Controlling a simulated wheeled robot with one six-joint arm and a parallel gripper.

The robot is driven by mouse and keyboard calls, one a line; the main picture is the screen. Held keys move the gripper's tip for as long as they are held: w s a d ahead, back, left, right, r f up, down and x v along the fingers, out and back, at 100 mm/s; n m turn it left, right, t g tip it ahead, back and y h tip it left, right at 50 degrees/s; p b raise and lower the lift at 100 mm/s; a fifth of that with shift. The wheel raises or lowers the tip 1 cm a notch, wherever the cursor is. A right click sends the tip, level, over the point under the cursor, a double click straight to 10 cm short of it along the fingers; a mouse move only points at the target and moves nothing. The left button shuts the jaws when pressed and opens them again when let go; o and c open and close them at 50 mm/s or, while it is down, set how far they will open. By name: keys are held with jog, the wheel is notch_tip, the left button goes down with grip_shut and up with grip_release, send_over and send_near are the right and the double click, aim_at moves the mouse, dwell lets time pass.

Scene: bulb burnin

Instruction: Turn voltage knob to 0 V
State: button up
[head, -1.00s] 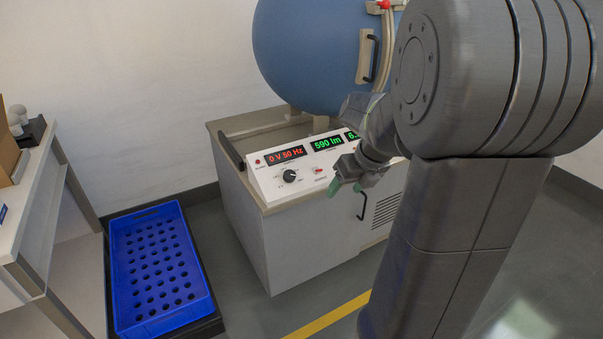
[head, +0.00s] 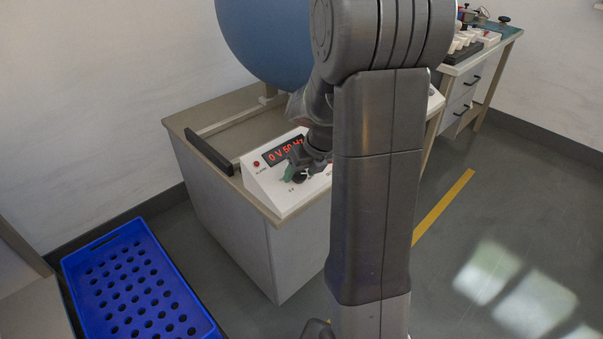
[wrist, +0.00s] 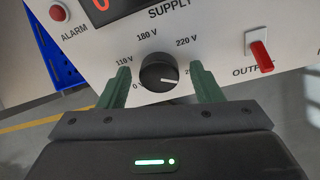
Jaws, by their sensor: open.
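The voltage knob (wrist: 159,73) is a round black dial with a white pointer mark on the white control panel (wrist: 215,22). In the wrist view its mark points right, towards a label partly hidden by a finger. The labels 0, 110 V, 180 V and 220 V run around it. My gripper (wrist: 161,70) is open, with one green finger on each side of the knob; gaps show between fingers and knob. In the head view my gripper (head: 296,172) is at the panel front and largely covers the knob area. The red display (head: 283,152) reads 0 V 50 Hz.
A red output switch (wrist: 260,57) sits right of the knob, and a red alarm lamp (wrist: 58,12) is at upper left. A blue crate with holes (head: 130,283) stands left of the cabinet (head: 222,215). A workbench (head: 482,58) is at the right. Open floor lies between.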

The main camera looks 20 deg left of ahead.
jog(key=c, duration=1)
